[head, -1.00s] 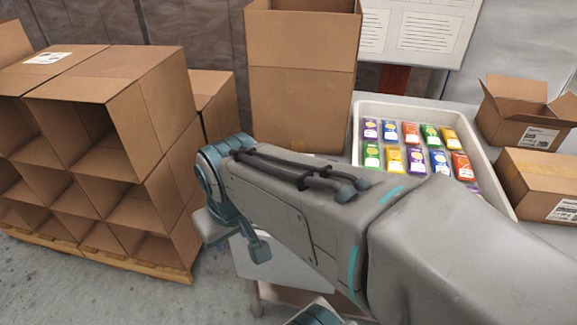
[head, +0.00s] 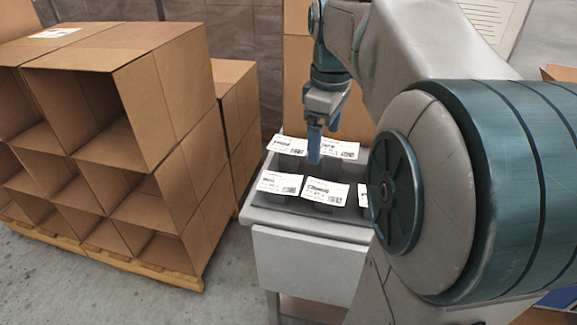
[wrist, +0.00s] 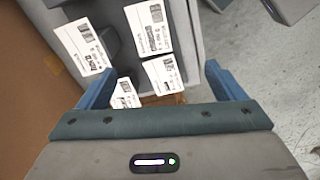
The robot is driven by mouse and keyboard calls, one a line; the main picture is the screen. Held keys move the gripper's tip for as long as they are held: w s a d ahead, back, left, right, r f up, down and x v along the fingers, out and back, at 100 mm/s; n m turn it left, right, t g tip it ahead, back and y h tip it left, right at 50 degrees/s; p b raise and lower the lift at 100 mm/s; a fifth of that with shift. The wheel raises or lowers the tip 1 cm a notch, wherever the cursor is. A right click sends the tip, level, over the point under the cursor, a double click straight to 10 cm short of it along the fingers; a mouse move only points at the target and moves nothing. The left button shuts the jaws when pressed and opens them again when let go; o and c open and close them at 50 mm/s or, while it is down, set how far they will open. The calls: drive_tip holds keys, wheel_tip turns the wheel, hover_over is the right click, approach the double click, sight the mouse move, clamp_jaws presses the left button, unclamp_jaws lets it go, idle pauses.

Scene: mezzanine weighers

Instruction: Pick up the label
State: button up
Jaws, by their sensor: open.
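Several white printed labels lie on dark raised supports in a grey tray. In the head view, one label (head: 279,183) is front left, one (head: 327,191) front middle, one (head: 290,145) back left and one (head: 338,149) back right. Part of another shows beside my arm, which hides the rest. My gripper (head: 314,158) points down above the labels, between the back and front ones. In the wrist view my gripper (wrist: 160,88) is open and empty. Labels there include one (wrist: 149,28) at the top, one (wrist: 82,46) at left and one (wrist: 163,73) between the fingers.
The grey tray (head: 262,216) tops a small stand. Stacked open cardboard boxes (head: 160,110) on a pallet stand to the left. A tall carton (head: 297,100) rises behind the tray. Grey floor is clear at lower left.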

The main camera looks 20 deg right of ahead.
sight(325, 191)
drive_tip(key=shift+n, duration=0.7)
drive_tip(key=f+b, duration=0.1)
drive_tip(key=f, duration=0.3)
drive_tip(key=w+d+f+b, duration=0.1)
drive_tip(key=f, duration=0.4)
drive_tip(key=d+f+b, duration=0.1)
drive_tip(key=f+b, duration=0.1)
drive_tip(key=f, duration=0.3)
drive_tip(key=shift+w+d+f, duration=0.1)
drive_tip(key=shift+w+f, duration=0.05)
drive_tip(key=shift+f, duration=0.05)
drive_tip(key=c, duration=1.1)
